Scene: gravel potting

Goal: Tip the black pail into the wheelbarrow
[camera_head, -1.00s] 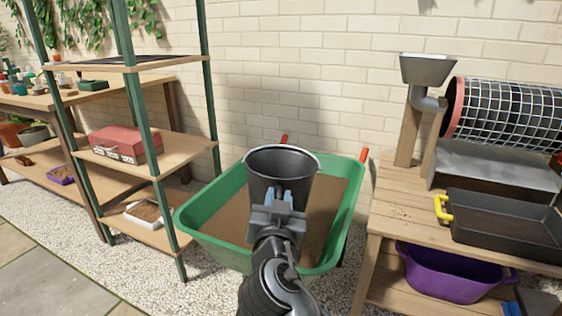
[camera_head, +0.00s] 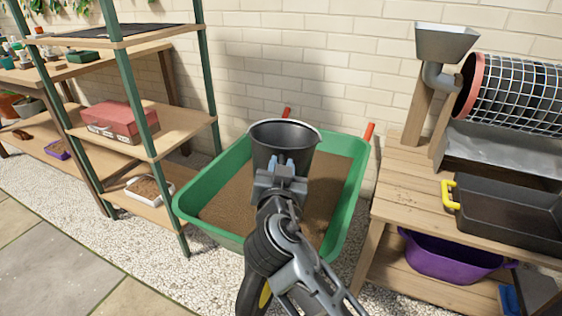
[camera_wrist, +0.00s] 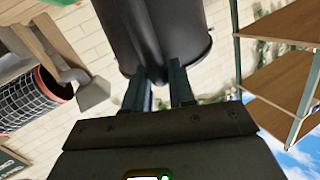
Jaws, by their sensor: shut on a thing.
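The black pail (camera_head: 284,147) is upright, its open mouth facing up, above the green wheelbarrow (camera_head: 350,200) in the head view. My gripper (camera_head: 281,172) is shut on the near side of the pail. In the wrist view the dark pail wall (camera_wrist: 160,35) sits between the two fingers of my gripper (camera_wrist: 162,85). The wheelbarrow holds a bed of brown material (camera_head: 235,205). The pail and my arm hide part of that bed. What the pail holds cannot be made out.
A green-posted shelf (camera_head: 130,75) with a red box (camera_head: 120,122) and a white tray (camera_head: 150,188) stands close on the left. A wooden bench (camera_head: 400,185) with a black tray (camera_head: 510,212) and a mesh drum (camera_head: 520,95) stands on the right. A purple tub (camera_head: 450,255) is below.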

